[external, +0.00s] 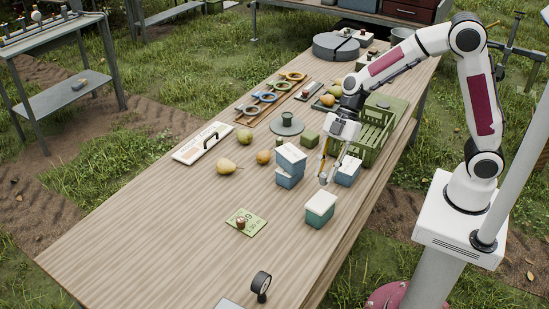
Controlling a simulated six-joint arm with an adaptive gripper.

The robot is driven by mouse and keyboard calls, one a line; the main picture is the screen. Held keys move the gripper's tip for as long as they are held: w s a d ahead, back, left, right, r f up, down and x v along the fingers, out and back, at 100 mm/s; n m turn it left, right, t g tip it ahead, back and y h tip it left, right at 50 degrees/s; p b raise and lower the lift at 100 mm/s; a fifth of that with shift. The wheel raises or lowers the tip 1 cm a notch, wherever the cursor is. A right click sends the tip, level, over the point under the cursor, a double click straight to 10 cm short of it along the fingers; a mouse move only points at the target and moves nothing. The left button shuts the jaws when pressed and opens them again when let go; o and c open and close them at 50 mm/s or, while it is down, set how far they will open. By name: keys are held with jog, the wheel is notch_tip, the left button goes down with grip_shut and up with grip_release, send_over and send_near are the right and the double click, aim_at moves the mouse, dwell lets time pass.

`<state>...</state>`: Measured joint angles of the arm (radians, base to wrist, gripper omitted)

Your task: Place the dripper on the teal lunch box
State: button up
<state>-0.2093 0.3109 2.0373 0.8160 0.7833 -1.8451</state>
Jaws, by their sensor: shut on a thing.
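My gripper (325,179) points down over the right side of the table, just above and behind the teal lunch box. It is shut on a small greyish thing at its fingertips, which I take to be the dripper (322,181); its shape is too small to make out. The teal lunch box (320,213) has a pale lid and stands upright on the table, apart from the gripper. Its lid looks bare.
Blue boxes with white lids stand close by, one stack (289,172) left of my gripper and one box (348,172) right of it. A green crate (370,140) stands behind. A green card (246,222) with a small brown thing lies left. The front table is mostly clear.

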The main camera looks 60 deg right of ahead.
aim_at(325, 178)
jog(key=shift+f, duration=1.6)
jog(key=shift+f, duration=1.9)
jog(key=shift+f, duration=0.1)
jog(key=o, duration=0.8)
